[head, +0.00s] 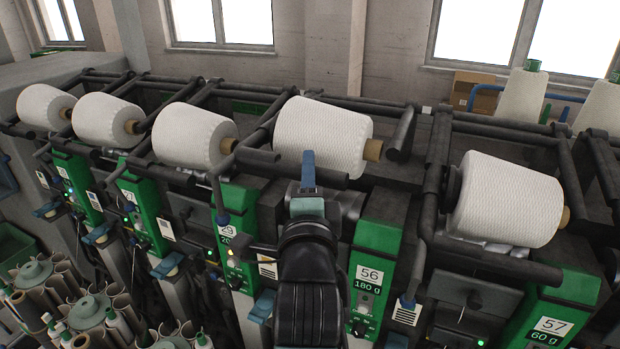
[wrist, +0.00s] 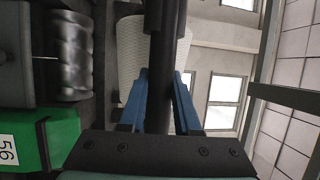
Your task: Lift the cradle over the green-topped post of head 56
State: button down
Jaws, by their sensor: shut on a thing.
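The green-topped post of head 56 (head: 376,250) stands right of my forearm in the head view, with a 56 / 180 g label. The same green housing is at the left edge of the wrist view (wrist: 62,135). The cradle (head: 333,179) is a dark bar in front of a large white cone (head: 322,130). My gripper (head: 308,172) reaches it from the front, its blue fingers pointing up. In the wrist view the cradle bar (wrist: 166,50) runs between the two blue fingers of my gripper (wrist: 160,100), which is shut on it. My wrist hides part of the bar's surroundings.
Heads 29 (head: 229,233) and 57 (head: 555,325) flank this one. Another white cone (head: 508,200) sits to the right, several more to the left. A ribbed silver drum (wrist: 72,55) lies below the cone. Dark rails cross behind; windows and wall stand beyond.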

jog(key=shift+f, duration=0.15)
jog(key=c, duration=0.6)
grip_release()
jog(key=shift+s+f+b, duration=0.2)
jog(key=shift+s+b, duration=0.25)
jog(key=shift+s, duration=0.15)
jog(key=s+b, duration=0.1)
jog(key=s, duration=0.3)
jog(key=s+b, duration=0.2)
jog(key=s, duration=0.2)
jog(key=s+b, duration=0.1)
jog(key=s, duration=0.2)
jog(key=shift+s+f, duration=0.4)
jog(key=shift+r, duration=0.1)
jog(key=s+r+n+t, duration=0.2)
jog(key=s+r+n, duration=0.1)
jog(key=r+n, duration=0.3)
jog(key=s+r+n+t, duration=0.3)
jog(key=r+n, duration=0.2)
jog(key=r, duration=0.5)
jog(key=s+r+n+t, duration=0.2)
jog(key=r+n+t, duration=0.1)
jog(key=r+n, duration=0.3)
jog(key=shift+s+d+r+n, duration=0.15)
jog(key=shift+s+r, duration=0.05)
jog(key=shift+r, duration=0.5)
jog(key=shift+s+d+r+n, duration=0.15)
jog(key=shift+s+r, duration=0.05)
jog(key=shift+r, duration=0.5)
